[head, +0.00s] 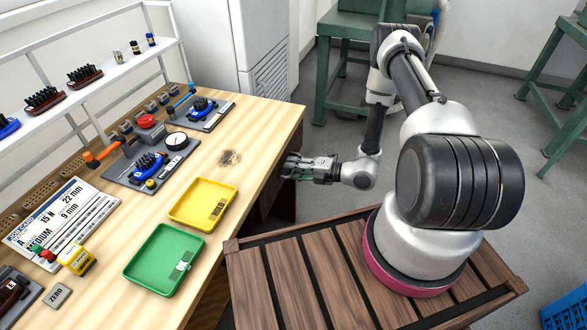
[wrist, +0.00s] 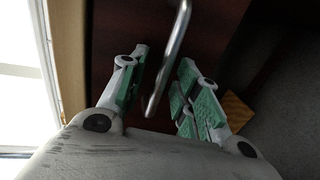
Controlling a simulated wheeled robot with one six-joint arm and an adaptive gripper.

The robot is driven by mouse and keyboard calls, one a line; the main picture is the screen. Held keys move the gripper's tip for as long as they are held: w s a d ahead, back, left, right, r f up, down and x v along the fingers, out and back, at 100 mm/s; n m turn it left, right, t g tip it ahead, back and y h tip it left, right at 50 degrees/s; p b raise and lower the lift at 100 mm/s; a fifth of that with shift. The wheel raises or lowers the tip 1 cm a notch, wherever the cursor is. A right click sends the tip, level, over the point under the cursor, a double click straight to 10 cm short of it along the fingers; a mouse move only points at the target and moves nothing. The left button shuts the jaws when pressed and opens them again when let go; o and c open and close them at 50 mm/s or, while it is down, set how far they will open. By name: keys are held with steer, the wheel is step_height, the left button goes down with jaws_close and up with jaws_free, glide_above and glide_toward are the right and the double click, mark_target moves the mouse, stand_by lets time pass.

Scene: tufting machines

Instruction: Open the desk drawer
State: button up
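The desk (head: 262,133) stands at the left in the head view, with a light wooden top and a dark front below it. In the wrist view a dark brown drawer front (wrist: 115,30) fills the middle, with a silver bar handle (wrist: 167,62) standing out from it. My gripper (head: 297,168) is at the desk's right edge, below the top, in the head view. In the wrist view its green-padded fingers (wrist: 162,92) are spread apart, with the handle between them and a gap on each side. The drawer's edges are mostly hidden in the head view.
A yellow tray (head: 203,203) and a green tray (head: 165,262) lie on the desktop near the edge. A shelf (head: 90,80) with tools runs along the back. A grey-white cabinet (head: 240,45) and a green stand (head: 345,60) are behind.

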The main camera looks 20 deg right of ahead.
steer(key=shift+a, duration=0.1)
jaws_close()
steer(key=f+v, duration=0.2)
steer(key=v, duration=1)
steer(key=d+f+v, duration=0.1)
steer(key=f+v, duration=0.2)
steer(key=v, duration=1)
steer(key=shift+s, duration=0.35)
steer(key=shift+d+f, duration=0.1)
steer(key=shift+f, duration=0.05)
jaws_free()
